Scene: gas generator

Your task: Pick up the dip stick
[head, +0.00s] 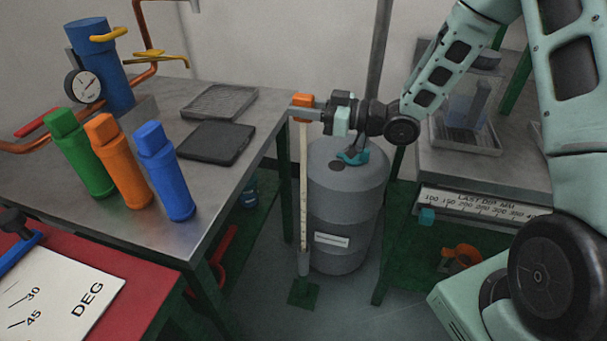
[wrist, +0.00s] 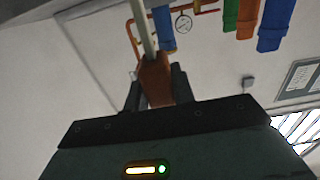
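The dip stick is a long pale rod (head: 304,190) with an orange handle (head: 302,101) at its top. It stands upright between the grey table and the drum. Its lower end meets a short grey tube (head: 304,264) above a green square foot (head: 303,293); I cannot tell how deep it sits there. My gripper (head: 303,112) reaches in from the right at handle height. In the wrist view the orange-brown handle (wrist: 155,82) lies between both dark fingers, which appear shut on it, and the rod runs away beyond it.
A grey drum (head: 345,210) with a teal handle stands right behind the rod. The grey table (head: 215,190) at left holds green (head: 80,155), orange (head: 118,160) and blue (head: 165,172) bottles and a dark tray (head: 216,142). A bench with a scale plate (head: 480,208) is at right.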

